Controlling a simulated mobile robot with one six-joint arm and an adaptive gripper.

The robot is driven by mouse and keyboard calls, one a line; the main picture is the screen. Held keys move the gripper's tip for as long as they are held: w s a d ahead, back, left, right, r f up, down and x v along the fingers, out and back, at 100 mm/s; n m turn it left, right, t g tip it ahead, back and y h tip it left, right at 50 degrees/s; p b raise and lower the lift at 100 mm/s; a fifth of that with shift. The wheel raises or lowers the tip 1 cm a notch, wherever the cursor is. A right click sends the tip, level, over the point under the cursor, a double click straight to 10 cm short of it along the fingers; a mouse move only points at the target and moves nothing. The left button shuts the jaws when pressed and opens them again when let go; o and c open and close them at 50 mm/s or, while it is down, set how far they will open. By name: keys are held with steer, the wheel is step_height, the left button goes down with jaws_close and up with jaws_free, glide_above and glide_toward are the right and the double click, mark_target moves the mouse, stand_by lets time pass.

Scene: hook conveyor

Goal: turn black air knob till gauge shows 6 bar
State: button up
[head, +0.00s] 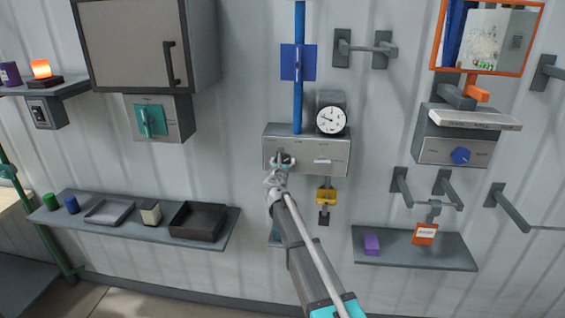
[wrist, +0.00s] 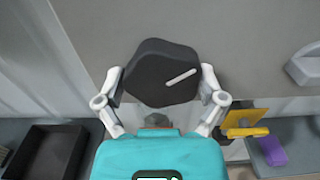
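The black air knob (wrist: 160,72) fills the middle of the wrist view, with a white pointer mark slanting up to the right. My gripper (wrist: 162,80) has one finger on each side of the knob, both appearing to touch its sides. In the head view my gripper (head: 281,162) covers most of the knob, at the left of the grey air panel (head: 308,143). The round white gauge (head: 331,120) sits on top of this panel at the right. Its dark needle shows, but the scale is too small to read.
A blue pipe (head: 299,95) with a blue plate rises above the panel. A yellow padlock-like part (head: 326,196) hangs below it. A blue knob (head: 460,156) is on another box to the right. Shelves with a black tray (head: 198,220) and a purple block (head: 371,245) are lower down.

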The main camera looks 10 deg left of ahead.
steer(key=c, duration=0.5)
steer(key=shift+o, duration=0.2)
steer(key=shift+m, duration=0.5)
steer(key=m, duration=0.6)
steer(key=shift+r, duration=0.1)
steer(key=m, duration=0.3)
steer(key=shift+a+m, duration=0.1)
steer(key=shift+m, duration=0.3)
steer(key=m, duration=0.3)
steer(key=shift+r+m, duration=0.1)
steer(key=shift+m, duration=0.2)
steer(key=m, duration=0.7)
steer(key=shift+r+p, duration=0.1)
steer(key=shift+p, duration=0.2)
steer(key=m, duration=0.4)
steer(key=shift+d+m, duration=0.2)
steer(key=shift+m, duration=1.9)
